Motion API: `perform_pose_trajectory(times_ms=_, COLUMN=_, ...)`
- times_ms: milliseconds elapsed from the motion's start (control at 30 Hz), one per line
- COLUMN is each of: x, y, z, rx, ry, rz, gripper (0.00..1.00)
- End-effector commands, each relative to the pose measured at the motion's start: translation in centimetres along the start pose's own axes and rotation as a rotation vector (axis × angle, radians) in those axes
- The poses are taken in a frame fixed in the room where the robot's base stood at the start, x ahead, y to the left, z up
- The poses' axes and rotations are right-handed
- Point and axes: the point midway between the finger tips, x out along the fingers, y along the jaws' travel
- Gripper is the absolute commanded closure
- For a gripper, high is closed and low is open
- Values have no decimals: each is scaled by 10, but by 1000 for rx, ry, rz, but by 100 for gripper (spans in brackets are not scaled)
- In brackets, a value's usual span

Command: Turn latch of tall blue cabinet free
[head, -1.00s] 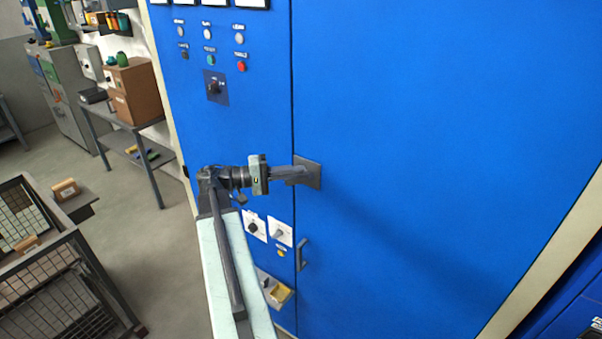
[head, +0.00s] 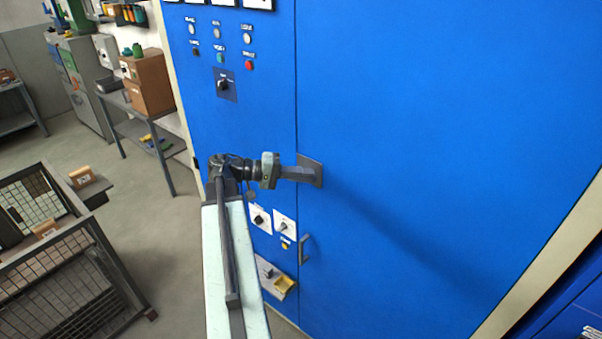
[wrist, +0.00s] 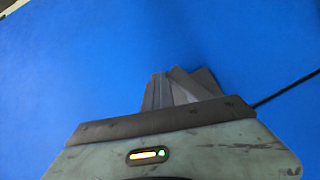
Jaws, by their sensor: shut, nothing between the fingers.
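The tall blue cabinet (head: 420,110) fills the middle and right of the head view, with a vertical door seam. A dark grey plate (head: 314,161) lies on the door beside the seam, at the latch's place. My gripper (head: 310,175) points right in front of this plate, fingers together and empty. It covers part of the plate, and I cannot make out the latch's turning part or its angle. In the wrist view, the shut fingers (wrist: 160,92) stand before the plate (wrist: 206,80) against the blue door. Contact cannot be told.
A door handle (head: 304,248) sits lower by the seam. A rotary switch (head: 225,84), lamps and buttons are on the panel at left. A wire crate (head: 112,265) stands on the floor at lower left, and a bench (head: 150,125) farther back. Floor shows between them.

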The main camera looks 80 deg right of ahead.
Motion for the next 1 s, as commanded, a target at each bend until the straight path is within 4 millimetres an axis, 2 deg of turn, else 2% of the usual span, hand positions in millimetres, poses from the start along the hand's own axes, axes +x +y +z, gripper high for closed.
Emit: perform_pose_trajectory(times_ms=1000, x=6, y=-2, z=-3, rx=1, ry=-4, rz=-6, gripper=100)
